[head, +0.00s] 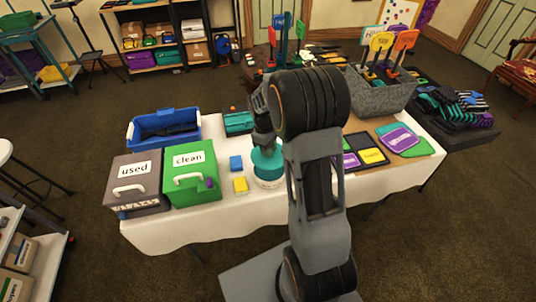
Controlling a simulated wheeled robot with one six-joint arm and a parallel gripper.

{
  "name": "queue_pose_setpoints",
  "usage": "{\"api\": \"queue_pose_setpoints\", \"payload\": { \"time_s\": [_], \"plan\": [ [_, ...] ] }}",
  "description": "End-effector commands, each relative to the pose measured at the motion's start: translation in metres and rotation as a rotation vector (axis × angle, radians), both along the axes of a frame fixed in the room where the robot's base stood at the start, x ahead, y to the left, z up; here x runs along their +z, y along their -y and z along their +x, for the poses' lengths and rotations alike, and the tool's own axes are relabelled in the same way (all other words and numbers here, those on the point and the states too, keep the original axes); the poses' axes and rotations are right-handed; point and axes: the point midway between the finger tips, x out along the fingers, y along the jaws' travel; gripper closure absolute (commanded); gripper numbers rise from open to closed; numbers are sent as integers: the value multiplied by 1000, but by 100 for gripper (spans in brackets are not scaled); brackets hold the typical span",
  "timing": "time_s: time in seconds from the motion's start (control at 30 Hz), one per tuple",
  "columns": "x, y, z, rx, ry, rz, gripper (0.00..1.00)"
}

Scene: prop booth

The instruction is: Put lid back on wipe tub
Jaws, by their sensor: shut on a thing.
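The wipe tub (268,183) is a white, round container standing on the white-covered table, left of my arm in the head view. The teal lid (266,160) is at the tub's top, directly over it in this view. I cannot tell whether the lid touches the rim or sits fully down. My gripper (264,142) is above the tub, pointing down, shut on the lid's upper part. My arm hides the right side of the tub and the fingertips are small and partly hidden.
A blue bin (137,136) and teal tray (238,123) stand behind. A grey bin (378,98) is right.

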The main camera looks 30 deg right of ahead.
Motion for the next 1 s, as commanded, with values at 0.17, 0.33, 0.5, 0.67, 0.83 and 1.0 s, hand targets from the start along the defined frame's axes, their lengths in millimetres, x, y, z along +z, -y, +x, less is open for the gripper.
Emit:
{"api": "queue_pose_setpoints", "payload": {
  "time_s": [0.17, 0.33, 0.5, 0.67, 0.83, 1.0],
  "plan": [
    [-6, 1, 0, 9, -1, 0, 98],
    [-16, -1, 0, 10, -1, 0, 98],
    [-31, -1, 0, 9, 0, 0, 98],
    [-46, -1, 0, 9, -1, 0, 98],
    [-58, -1, 0, 9, -2, 0, 98],
    [-63, -1, 0, 9, -1, 0, 98]
  ]
}}
